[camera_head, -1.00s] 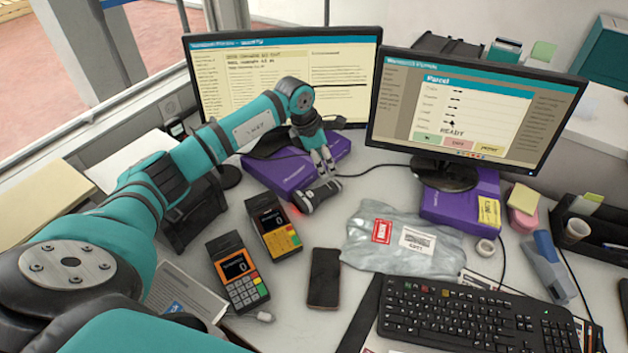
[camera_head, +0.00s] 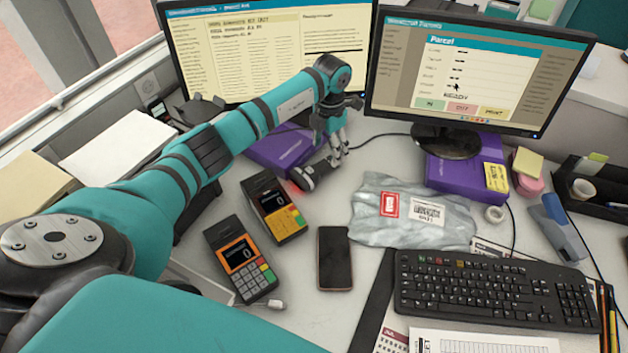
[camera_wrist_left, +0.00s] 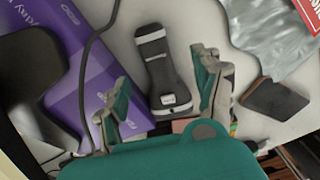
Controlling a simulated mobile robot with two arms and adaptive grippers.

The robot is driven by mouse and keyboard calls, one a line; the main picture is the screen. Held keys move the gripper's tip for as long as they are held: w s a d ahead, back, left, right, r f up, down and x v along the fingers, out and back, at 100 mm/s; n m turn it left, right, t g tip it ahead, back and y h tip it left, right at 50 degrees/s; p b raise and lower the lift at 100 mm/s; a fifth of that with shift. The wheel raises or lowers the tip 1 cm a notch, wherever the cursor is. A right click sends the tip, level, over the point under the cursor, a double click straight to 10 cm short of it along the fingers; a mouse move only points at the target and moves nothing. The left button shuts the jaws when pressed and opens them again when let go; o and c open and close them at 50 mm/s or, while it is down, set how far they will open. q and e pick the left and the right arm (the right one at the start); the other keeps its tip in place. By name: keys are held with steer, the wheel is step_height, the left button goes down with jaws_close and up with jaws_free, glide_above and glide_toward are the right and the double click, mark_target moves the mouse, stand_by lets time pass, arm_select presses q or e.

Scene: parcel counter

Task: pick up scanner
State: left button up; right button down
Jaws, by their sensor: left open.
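The scanner (camera_head: 312,176) is dark grey and black with a red glow at its left end. It lies on the counter in front of the left purple box. In the left wrist view the scanner (camera_wrist_left: 160,62) shows whole, with pale bands, lying lengthwise between the fingers. My right gripper is out of view.
Two payment terminals (camera_head: 241,262), a phone (camera_head: 334,262) and a grey parcel bag (camera_head: 365,225) lie near the scanner. A keyboard (camera_head: 490,290) is at the front right.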

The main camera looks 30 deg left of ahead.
mark_target(324, 163)
arm_select(q)
steer(key=shift+f, duration=0.5)
steer(key=f+b, duration=0.2)
steer(key=f, duration=0.1)
steer(key=f+b, duration=0.1)
steer(key=f, duration=0.1)
steer(key=shift+s+a+b, duration=0.25)
steer(key=shift+a+b, duration=0.05)
steer(key=shift+b, duration=0.05)
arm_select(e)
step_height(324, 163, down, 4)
arm_select(q)
steer(key=shift+c, duration=0.4)
